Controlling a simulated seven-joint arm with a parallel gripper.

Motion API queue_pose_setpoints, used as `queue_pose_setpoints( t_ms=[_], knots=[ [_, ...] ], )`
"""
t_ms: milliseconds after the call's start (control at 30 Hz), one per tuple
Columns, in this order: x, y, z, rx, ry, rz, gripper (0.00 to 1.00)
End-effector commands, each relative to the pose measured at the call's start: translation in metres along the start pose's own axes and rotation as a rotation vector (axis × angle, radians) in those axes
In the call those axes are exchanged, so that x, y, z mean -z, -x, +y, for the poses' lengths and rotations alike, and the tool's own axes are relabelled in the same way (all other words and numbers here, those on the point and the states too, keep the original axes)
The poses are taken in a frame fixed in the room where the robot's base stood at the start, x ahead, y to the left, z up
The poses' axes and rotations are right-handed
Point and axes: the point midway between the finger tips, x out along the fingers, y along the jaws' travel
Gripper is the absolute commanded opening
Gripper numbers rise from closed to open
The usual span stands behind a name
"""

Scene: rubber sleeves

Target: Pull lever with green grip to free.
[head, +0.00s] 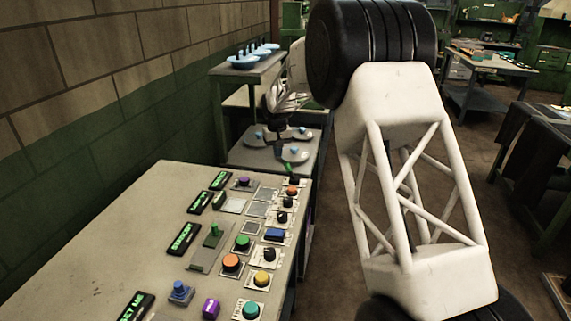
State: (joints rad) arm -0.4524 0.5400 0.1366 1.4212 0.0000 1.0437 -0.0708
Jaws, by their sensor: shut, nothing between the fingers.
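A lever with a green grip (214,231) stands on a grey slotted plate in the middle of the control panel (115,225). A second small green part (290,171) sticks up at the panel's far right corner, by an orange knob; its shape is too small to make out. My gripper (277,137) is beyond the panel's far edge, in front of the grey stand, apart from the green-gripped lever. It is shut and empty. My arm partly hides the area to its right.
Several buttons and knobs crowd the lever, including a green button (242,242), an orange button (231,262) and a blue switch (275,235). Green-lit displays (184,238) line its left. A grey stand (235,155) with round plates is behind the panel. The panel's left side is bare.

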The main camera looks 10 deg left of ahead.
Motion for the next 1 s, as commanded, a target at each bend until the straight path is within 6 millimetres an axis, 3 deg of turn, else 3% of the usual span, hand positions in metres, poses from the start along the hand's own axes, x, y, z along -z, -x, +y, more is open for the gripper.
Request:
queue_pose_setpoints(
  t_ms=[1000],
  knots=[
    [0.000,-0.033,0.000,0.000,0.000,0.000,0.00]
  ],
)
